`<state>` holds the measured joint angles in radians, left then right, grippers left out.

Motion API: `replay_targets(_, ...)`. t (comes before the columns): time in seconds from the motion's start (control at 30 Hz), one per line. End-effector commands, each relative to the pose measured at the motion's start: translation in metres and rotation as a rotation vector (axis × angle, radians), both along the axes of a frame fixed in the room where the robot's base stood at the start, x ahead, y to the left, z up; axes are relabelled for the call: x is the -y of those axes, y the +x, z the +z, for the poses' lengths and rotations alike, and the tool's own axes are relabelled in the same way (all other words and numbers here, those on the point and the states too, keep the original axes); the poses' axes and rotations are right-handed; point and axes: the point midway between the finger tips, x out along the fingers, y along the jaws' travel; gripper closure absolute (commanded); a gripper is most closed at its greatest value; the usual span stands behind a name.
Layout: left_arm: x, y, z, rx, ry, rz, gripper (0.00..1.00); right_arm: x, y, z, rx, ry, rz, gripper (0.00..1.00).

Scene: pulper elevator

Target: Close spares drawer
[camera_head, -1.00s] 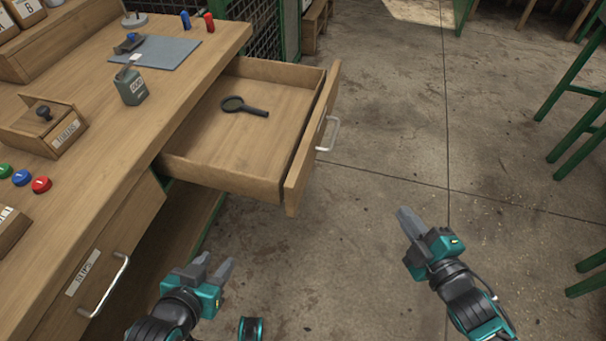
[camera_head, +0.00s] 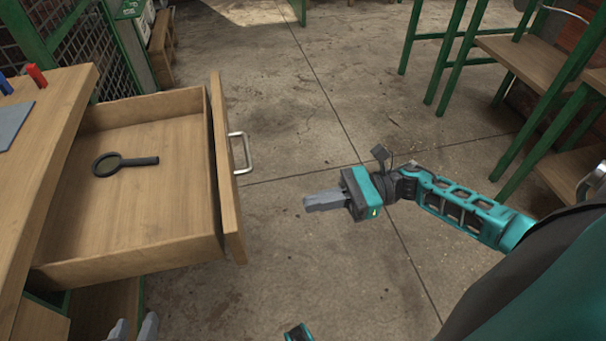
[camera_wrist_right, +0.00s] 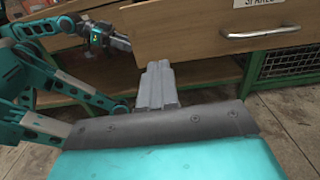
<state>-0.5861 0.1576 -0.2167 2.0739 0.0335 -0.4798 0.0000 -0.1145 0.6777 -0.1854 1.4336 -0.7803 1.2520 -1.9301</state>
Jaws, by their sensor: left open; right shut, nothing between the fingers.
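The spares drawer (camera_head: 125,258) is pulled far out of the wooden bench in the head view. A dark magnifying glass (camera_head: 124,162) lies inside it. The drawer's front panel (camera_head: 224,170) carries a metal handle (camera_head: 241,152) facing right. In the right wrist view its front (camera_wrist_right: 205,24) shows with the handle (camera_wrist_right: 262,33) and a partly cut-off label. My right gripper (camera_head: 308,203) is shut and empty, to the right of the drawer front and apart from it. My left gripper (camera_head: 134,330) is open at the bottom edge, below the drawer, mostly cut off; it also shows in the right wrist view (camera_wrist_right: 122,42).
The wooden bench (camera_head: 45,150) stands on the left with a grey mat (camera_head: 14,125) and a red marker-like piece (camera_head: 37,76). Green-framed shelving (camera_head: 530,70) stands at the upper right. The concrete floor (camera_head: 300,110) right of the drawer is clear.

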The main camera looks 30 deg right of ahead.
Motion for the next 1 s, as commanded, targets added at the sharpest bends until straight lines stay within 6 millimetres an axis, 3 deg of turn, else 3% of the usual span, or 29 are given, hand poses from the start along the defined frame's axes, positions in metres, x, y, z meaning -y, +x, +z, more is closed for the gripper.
replay_targets(0.3, 0.003, -0.003, 0.001, -0.011, -0.012, 0.008, 0.57, -0.067, 0.020, 0.002, 0.000, 0.006, -0.001, 1.00)
replay_targets(0.5, 0.002, -0.004, 0.002, -0.011, -0.011, 0.009, 0.57, -0.097, 0.028, 0.001, -0.002, 0.005, -0.001, 1.00)
replay_targets(0.7, 0.002, -0.004, 0.002, -0.011, -0.010, 0.008, 0.57, -0.110, 0.031, 0.000, -0.004, 0.004, -0.002, 1.00)
replay_targets(1.0, 0.000, -0.004, 0.001, -0.011, -0.002, 0.004, 0.57, -0.111, 0.031, 0.000, -0.004, 0.003, -0.002, 1.00)
